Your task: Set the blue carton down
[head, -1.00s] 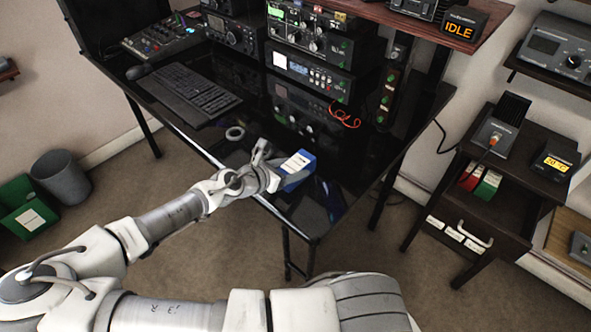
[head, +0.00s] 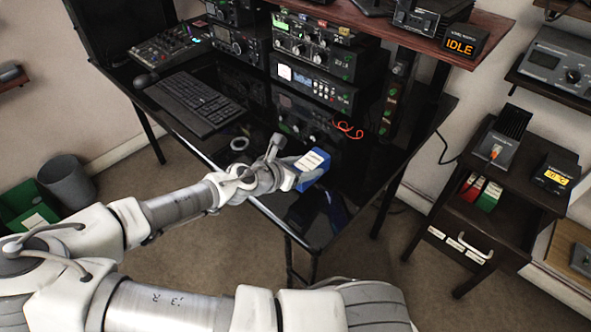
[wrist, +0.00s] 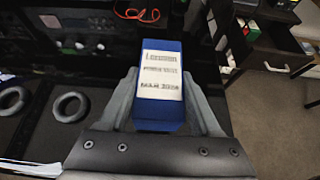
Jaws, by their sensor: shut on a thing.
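The blue carton (head: 312,172) has a white label and is held over the front right part of the glossy black desk (head: 345,205). My gripper (head: 290,170) is shut on it. In the wrist view the carton (wrist: 160,118) sits between the two fingers of my gripper (wrist: 163,105), with its printed label facing the camera. A bluish reflection shows on the desk below the carton. I cannot tell whether the carton's underside touches the desk.
A keyboard (head: 197,103) and a tape-like ring (head: 239,143) lie to the left. Stacked radio units (head: 312,82) and a red cable (head: 347,129) are behind. The desk's right front surface around the carton looks clear. A dark side cabinet (head: 485,215) stands to the right.

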